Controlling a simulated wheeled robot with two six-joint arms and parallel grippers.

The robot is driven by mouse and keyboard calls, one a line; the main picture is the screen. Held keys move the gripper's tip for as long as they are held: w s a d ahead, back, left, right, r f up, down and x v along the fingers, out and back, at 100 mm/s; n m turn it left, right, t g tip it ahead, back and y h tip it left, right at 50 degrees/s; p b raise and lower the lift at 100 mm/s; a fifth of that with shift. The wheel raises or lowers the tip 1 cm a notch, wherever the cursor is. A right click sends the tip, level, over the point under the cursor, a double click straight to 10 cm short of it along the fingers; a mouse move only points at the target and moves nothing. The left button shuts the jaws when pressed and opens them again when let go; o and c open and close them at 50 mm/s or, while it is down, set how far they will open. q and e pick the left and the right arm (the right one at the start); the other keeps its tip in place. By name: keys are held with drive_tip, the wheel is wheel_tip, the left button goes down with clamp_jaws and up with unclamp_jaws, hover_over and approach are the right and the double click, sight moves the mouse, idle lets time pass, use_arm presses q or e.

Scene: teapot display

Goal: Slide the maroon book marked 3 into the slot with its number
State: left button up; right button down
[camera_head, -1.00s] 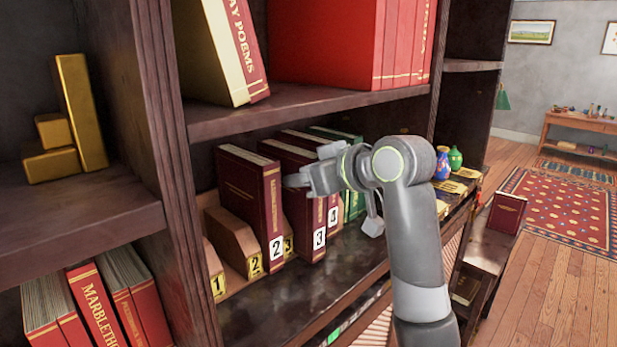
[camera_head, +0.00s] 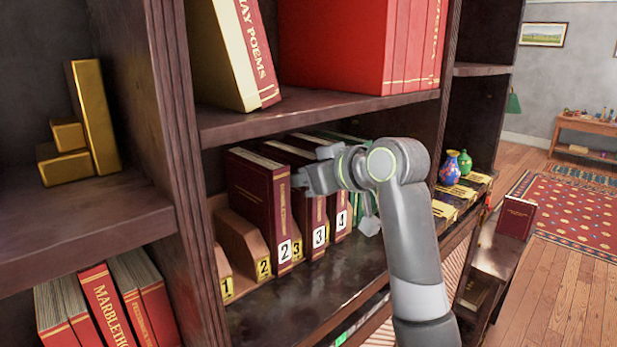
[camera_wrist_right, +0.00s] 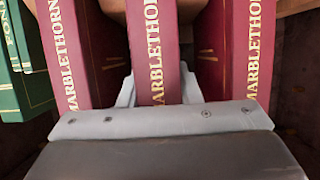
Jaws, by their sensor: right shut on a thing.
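The maroon book marked 3 (camera_head: 312,214) stands upright on the middle shelf, between the maroon book marked 2 (camera_head: 262,190) and a maroon book marked 4 (camera_head: 341,218). My right gripper (camera_head: 305,182) is shut on the book marked 3. In the right wrist view, its fingers (camera_wrist_right: 157,92) sit on both sides of the middle maroon book (camera_wrist_right: 153,45). The wooden rack (camera_head: 238,235) shows yellow tags 1, 2 and 3; tag 3 (camera_head: 297,250) is just left of the held book's base. How deep the book sits is hidden. My left gripper is not in view.
Green books (camera_wrist_right: 28,75) stand beyond the maroon ones. The shelf above (camera_head: 320,112) hangs close over the books and arm. A bare shelf strip (camera_head: 300,300) lies in front of the rack. Small vases (camera_head: 449,168) stand to the right.

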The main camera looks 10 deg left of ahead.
drive_tip(key=shift+w+a+r, duration=0.1)
drive_tip(key=shift+w+a, duration=0.15)
drive_tip(key=shift+a, duration=0.15)
drive_tip(key=c, duration=1)
unclamp_jaws()
drive_tip(key=shift+o, duration=0.2)
drive_tip(key=b+v, duration=0.4)
drive_tip(key=v, duration=1.3)
drive_tip(key=shift+s+d+b, duration=0.15)
drive_tip(key=shift+d+b, duration=0.05)
drive_tip(key=shift+b, duration=0.15)
